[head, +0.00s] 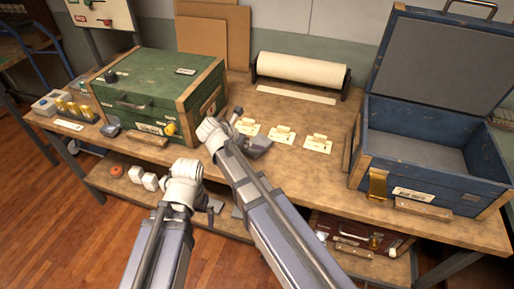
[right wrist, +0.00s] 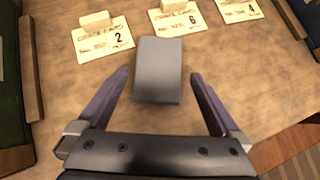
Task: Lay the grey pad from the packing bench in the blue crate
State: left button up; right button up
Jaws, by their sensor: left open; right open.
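The grey pad (right wrist: 158,72) lies flat on the packing bench (head: 312,182), just in front of the cards numbered 2 and 6. My right gripper (head: 250,130) is over it, open, with its fingers (right wrist: 160,75) on either side of the pad and a gap on both sides. In the head view my right arm and gripper hide much of the pad. The blue crate (head: 440,183) stands at the bench's right end, lid raised, and its visible grey floor is bare. My left gripper (head: 222,205) is open, low by the bench's front edge, with no object seen in it.
A closed green chest (head: 150,90) stands on the left of the bench. Several numbered cards (head: 318,143) lie between it and the crate. A paper roll (head: 300,72) is at the back. A shelf below holds white blocks (head: 142,176) and a red-brown case (head: 350,232).

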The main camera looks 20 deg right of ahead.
jog(key=b+x, duration=0.1)
jog(key=x, duration=0.1)
jog(key=b+x, duration=0.2)
jog(key=x, duration=0.1)
jog(key=shift+s+a+f, duration=0.1)
jog(key=shift+a+f, duration=0.05)
jog(key=shift+a, duration=0.1)
jog(key=c, duration=1)
